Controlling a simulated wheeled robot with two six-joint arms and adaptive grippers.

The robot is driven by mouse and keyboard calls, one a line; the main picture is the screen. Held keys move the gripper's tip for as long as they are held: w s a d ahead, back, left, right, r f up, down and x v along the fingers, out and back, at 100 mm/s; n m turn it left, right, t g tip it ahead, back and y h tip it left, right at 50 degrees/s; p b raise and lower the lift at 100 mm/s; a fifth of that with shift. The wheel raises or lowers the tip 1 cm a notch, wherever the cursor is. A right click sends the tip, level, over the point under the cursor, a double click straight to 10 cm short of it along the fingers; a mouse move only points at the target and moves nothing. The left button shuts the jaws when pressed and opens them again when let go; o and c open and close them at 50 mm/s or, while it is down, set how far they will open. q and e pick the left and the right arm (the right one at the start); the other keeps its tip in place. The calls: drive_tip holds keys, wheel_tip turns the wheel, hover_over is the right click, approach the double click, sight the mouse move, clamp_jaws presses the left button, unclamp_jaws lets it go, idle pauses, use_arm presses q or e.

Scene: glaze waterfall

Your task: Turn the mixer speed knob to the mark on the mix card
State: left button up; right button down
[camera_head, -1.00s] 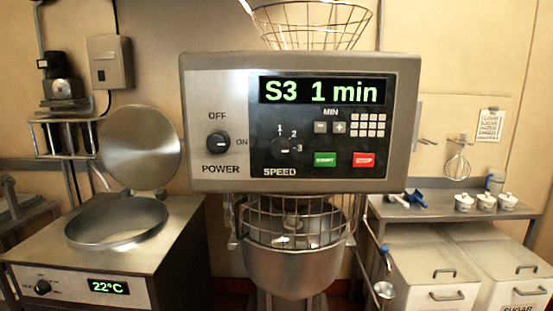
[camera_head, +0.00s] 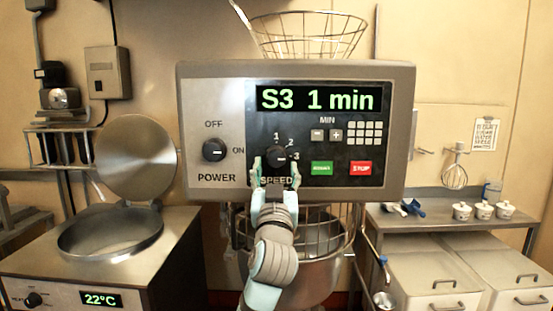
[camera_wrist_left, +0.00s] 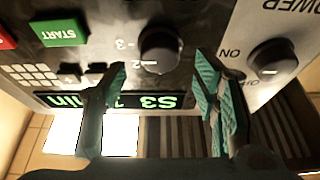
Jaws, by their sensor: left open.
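The mixer speed knob (camera_head: 281,156) is a small black dial on the control panel, with marks 1, 2 and 3 around it. Its pale pointer line faces right, towards 3. The display (camera_head: 318,98) reads "S3 1 min". My left gripper (camera_head: 275,174) is open, its fingertips just below and to either side of the knob. In the left wrist view the open fingers (camera_wrist_left: 160,82) are empty, and the speed knob (camera_wrist_left: 160,45) lies just beyond the gap between the tips. Contact cannot be told. A printed card (camera_head: 486,133) hangs on the right wall, its text too small to read.
The power knob (camera_head: 214,150) is left of the speed knob, close to a finger in the wrist view. Green start (camera_head: 321,168) and red stop (camera_head: 360,168) buttons sit to the right. The wire guard and bowl (camera_head: 330,245) are below the panel.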

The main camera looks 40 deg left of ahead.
sight(277, 159)
use_arm(q)
drive_tip(key=x, duration=0.3)
drive_tip(key=shift+r, duration=0.2)
drive_tip(key=shift+w, duration=0.1)
